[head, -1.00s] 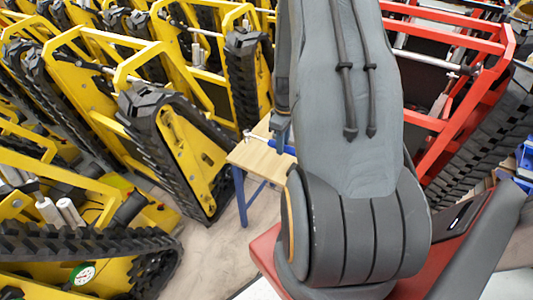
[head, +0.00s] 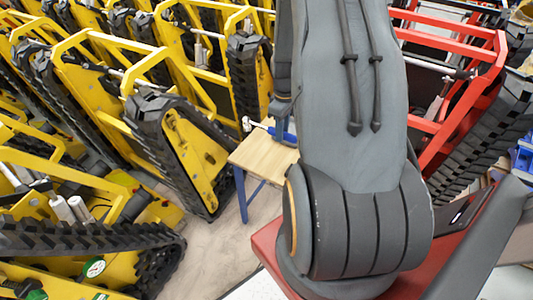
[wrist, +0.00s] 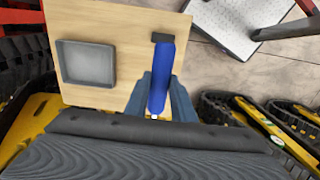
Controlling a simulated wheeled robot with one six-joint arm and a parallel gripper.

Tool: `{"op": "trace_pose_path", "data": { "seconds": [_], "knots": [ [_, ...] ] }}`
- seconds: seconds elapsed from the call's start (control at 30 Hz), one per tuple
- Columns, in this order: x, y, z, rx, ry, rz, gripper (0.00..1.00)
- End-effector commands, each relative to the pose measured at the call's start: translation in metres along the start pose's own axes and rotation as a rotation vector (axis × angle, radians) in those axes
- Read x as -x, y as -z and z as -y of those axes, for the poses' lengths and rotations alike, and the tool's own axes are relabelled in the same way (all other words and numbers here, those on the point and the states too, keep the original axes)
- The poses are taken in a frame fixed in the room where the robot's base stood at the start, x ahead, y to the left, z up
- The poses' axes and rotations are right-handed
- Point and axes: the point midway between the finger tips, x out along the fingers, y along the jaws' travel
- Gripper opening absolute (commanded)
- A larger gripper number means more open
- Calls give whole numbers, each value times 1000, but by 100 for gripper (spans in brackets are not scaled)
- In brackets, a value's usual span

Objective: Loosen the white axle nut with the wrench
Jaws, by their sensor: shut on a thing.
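The wrench has a blue handle and a small silver head (head: 248,124). In the head view it shows just above the small wooden table, left of my arm, partly hidden by it. In the wrist view the blue handle (wrist: 164,62) runs between the two blue-grey fingers of my gripper (wrist: 160,92), with a dark cap at its far end. My gripper is shut on this handle. In the head view only one finger of my gripper (head: 284,112) shows beside the wrench. I cannot make out the white axle nut in either view.
The wooden table (head: 255,158) has blue legs and carries a grey tray (wrist: 86,64). Yellow tracked carriers (head: 190,140) crowd the left, one close to the table. A red carrier (head: 455,75) stands at the right. Bare floor (head: 215,240) lies in front of the table.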

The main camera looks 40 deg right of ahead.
Motion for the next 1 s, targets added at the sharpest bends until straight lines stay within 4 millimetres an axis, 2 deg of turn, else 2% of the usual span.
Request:
{"op": "trace_pose_path", "data": {
  "seconds": [0.17, 1.0],
  "knots": [
    [4, -12, 5, -1, 2, 1, 0],
    [4, -151, 63, -3, 3, 2, 0]
  ]
}}
